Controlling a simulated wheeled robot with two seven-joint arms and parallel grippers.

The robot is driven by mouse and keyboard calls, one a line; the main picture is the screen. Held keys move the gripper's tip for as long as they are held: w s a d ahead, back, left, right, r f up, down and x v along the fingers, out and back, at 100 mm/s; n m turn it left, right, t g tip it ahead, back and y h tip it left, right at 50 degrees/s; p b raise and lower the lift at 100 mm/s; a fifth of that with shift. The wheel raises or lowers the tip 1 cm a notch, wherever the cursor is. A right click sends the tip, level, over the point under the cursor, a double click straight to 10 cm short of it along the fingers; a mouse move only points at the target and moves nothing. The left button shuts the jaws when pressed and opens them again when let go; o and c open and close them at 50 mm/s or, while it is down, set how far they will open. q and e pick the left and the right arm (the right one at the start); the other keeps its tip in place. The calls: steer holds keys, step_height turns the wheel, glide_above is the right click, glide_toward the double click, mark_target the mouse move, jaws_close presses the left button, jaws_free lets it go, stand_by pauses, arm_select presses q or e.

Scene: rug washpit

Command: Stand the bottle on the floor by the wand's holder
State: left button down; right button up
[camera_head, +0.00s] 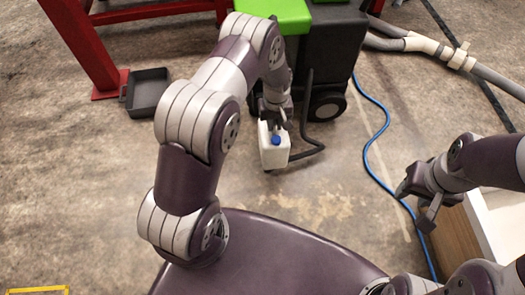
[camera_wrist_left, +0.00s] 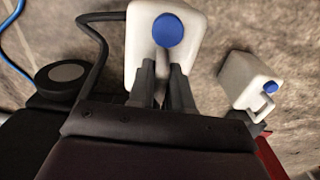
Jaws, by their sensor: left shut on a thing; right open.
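A white bottle with a blue cap (camera_head: 274,157) hangs upright or nearly so below my left gripper (camera_head: 275,117). My right gripper (camera_head: 418,200) is open and empty at the right, beside a pale box. I cannot clearly make out the wand or its holder.
A green-topped black wheeled machine (camera_head: 337,45) stands behind the bottle, with a black tube (camera_head: 306,132) beside it. A second white jug (camera_wrist_left: 243,80) shows in the left wrist view. A blue hose (camera_head: 370,160) crosses the floor. A black tray (camera_head: 147,92) lies left.

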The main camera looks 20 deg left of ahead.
arm_select(q)
steer(key=s+a+f+b, duration=0.4)
steer(key=s+f+b, duration=0.4)
steer(key=s+f, duration=0.1)
steer(key=shift+s+a+f, duration=0.2)
steer(key=shift+a+f, duration=0.1)
steer(key=shift+f, duration=0.3)
steer(key=shift+f, duration=0.1)
steer(key=c, duration=1)
jaws_free()
steer(key=shift+c, duration=0.2)
